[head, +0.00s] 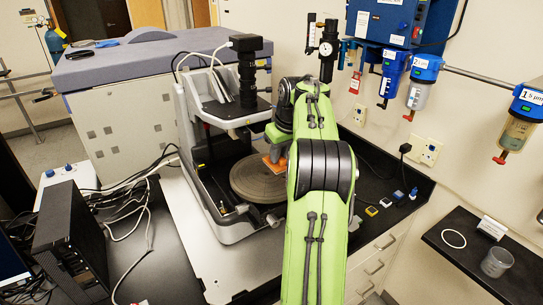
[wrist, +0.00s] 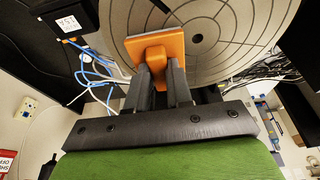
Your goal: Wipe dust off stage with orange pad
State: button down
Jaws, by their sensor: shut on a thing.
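The stage (head: 254,180) is a round grey disc with ring grooves, inside the profiler's white frame in the head view. It fills the upper part of the wrist view (wrist: 232,42). The orange pad (head: 277,162) is at the stage's right side, partly hidden by my arm in the head view. In the wrist view the orange pad (wrist: 160,48) has a pale flat edge facing the stage. My gripper (wrist: 160,80) is shut on the pad's orange grip. The pad is over the stage; I cannot tell whether it touches. No dust can be made out clearly.
The profiler's camera column (head: 246,75) rises behind the stage. Several small coloured blocks (head: 372,210) lie on the black bench at right. Filters with blue tops (head: 425,68) hang on the wall. A black computer box (head: 70,235) and loose cables stand at left.

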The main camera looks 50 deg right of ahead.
jog(key=shift+s+d+f, duration=0.15)
jog(key=shift+d, duration=0.15)
jog(key=shift+r, duration=3.1)
